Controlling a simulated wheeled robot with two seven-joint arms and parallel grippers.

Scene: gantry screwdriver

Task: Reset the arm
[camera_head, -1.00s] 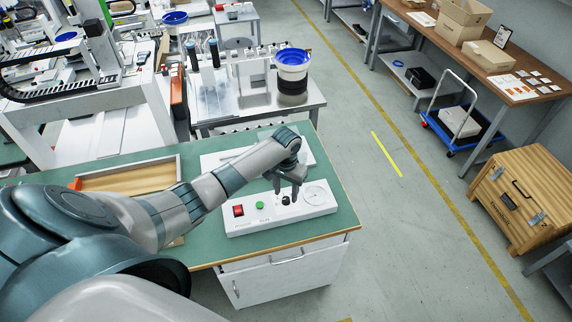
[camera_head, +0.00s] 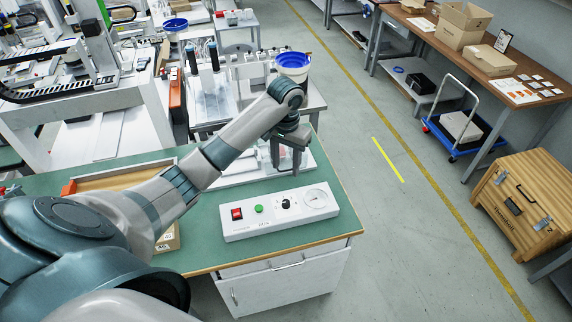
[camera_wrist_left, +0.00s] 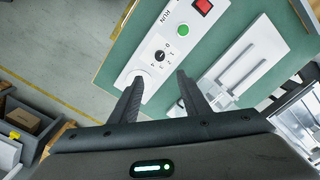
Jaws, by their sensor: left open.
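My left gripper (camera_head: 287,163) is open and empty in the head view, raised above the back right part of the green workbench. It is behind and above the white control box (camera_head: 280,213). The box has a red switch (camera_head: 237,213), a green button (camera_head: 259,208), a black knob (camera_head: 286,203) and a round dial (camera_head: 316,199). In the left wrist view the open fingers (camera_wrist_left: 155,98) point toward the box, with the knob (camera_wrist_left: 160,56) beyond them and apart from them. My right gripper is not in view.
A white fixture plate (camera_wrist_left: 240,70) lies on the bench beside the box. A wooden tray (camera_head: 120,178) is at the bench's left. A metal table with a blue-rimmed bowl (camera_head: 293,62) stands behind. A wooden crate (camera_head: 520,205) is on the floor at right; the aisle between is clear.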

